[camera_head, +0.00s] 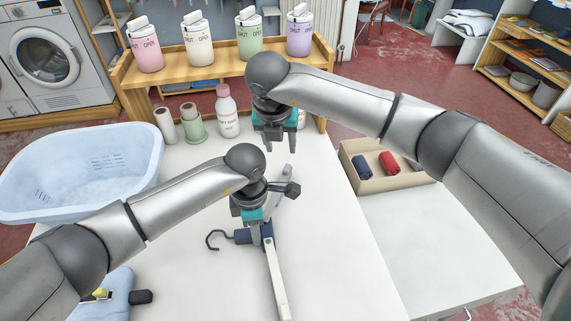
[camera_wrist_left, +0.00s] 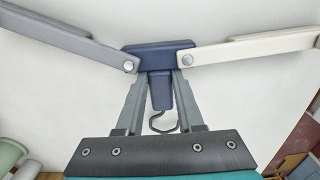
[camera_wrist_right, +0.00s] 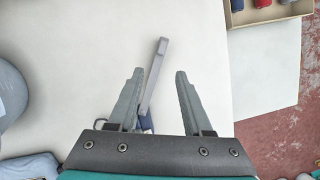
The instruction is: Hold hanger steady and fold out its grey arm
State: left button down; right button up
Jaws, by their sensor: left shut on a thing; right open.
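The hanger has a navy hub (camera_wrist_left: 158,60), a dark hook (camera_wrist_left: 158,121), a grey arm (camera_wrist_left: 60,38) and a white arm (camera_wrist_left: 250,47). In the left wrist view the two arms stand out on opposite sides of the hub. My left gripper (camera_wrist_left: 160,85) is shut on the hub's stem, the hook showing between its fingers. In the head view the hook (camera_head: 214,239) points left and the white arm (camera_head: 276,281) runs toward me. My right gripper (camera_wrist_right: 159,76) is open over the far end of the grey arm (camera_wrist_right: 154,73), which shows between its fingers, apparently below them.
A pale blue basket (camera_head: 25,195) stands at the left, with bottles (camera_head: 228,113) behind the hanger. A box (camera_head: 352,155) with rolled cloths stands at the right. A blue folded cloth (camera_head: 118,288) lies near left. The white table right of the hanger is clear.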

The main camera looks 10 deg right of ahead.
aim_at(287, 168)
jog(key=w+f+m, duration=0.1)
jog(key=f, duration=0.2)
jog(key=w+d+f, duration=0.1)
jog(key=f, duration=0.3)
jog(key=w+d+f+m, duration=0.1)
jog(key=f, duration=0.2)
jog(key=shift+w+f+m+h, duration=0.3)
jog(key=shift+w+f+h, duration=0.05)
jog(key=shift+f+h, duration=0.05)
grip_shut()
dwell(0.5)
jog(key=shift+t, duration=0.3)
dwell(0.7)
